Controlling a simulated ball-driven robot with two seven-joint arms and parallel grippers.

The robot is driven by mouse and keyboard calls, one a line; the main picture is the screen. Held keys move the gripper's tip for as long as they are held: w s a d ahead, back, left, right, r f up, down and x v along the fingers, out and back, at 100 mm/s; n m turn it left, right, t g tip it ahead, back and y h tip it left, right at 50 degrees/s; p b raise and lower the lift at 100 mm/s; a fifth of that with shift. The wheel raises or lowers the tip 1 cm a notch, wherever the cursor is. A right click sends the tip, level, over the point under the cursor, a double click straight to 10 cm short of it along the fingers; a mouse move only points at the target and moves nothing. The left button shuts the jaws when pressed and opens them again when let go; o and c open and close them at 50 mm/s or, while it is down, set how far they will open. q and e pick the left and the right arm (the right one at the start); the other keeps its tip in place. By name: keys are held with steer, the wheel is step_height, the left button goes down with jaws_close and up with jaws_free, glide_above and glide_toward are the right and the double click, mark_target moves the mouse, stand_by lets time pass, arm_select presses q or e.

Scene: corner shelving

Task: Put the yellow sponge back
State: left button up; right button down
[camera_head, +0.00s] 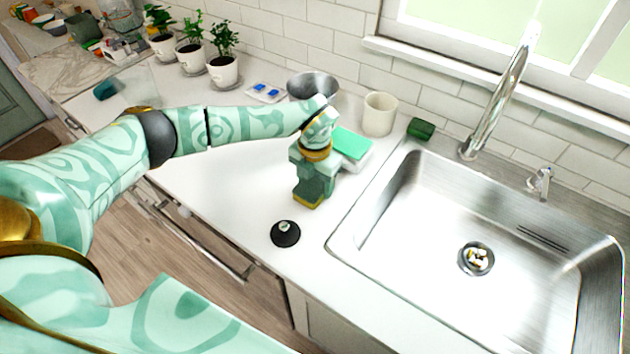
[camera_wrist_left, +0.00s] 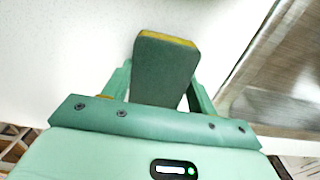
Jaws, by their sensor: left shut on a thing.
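My left gripper (camera_head: 313,180) is shut on the yellow sponge (camera_head: 307,203), a block with a dark green face and a yellow edge. It is over the white counter, left of the sink; I cannot tell whether its lower end touches the counter. In the left wrist view the sponge (camera_wrist_left: 166,72) stands out between the two fingers, its dark green broad face towards the camera and its yellow strip at the far end. My right gripper is in neither view.
The steel sink (camera_head: 398,200) lies right, with a dark green block (camera_head: 421,129) at its back corner. A mint-topped white block (camera_head: 352,145), white cup (camera_head: 380,115) and metal bowl (camera_head: 325,88) stand behind the gripper. A black disc (camera_head: 286,234) lies in front. Potted plants (camera_head: 223,70) stand back left.

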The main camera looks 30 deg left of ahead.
mark_target(315, 183)
arm_select(q)
steer(key=shift+f, duration=0.15)
steer(key=o, duration=0.9)
steer(key=shift+o, duration=0.2)
step_height(315, 183, up, 12)
steer(key=p, duration=0.1)
steer(key=shift+r, duration=0.2)
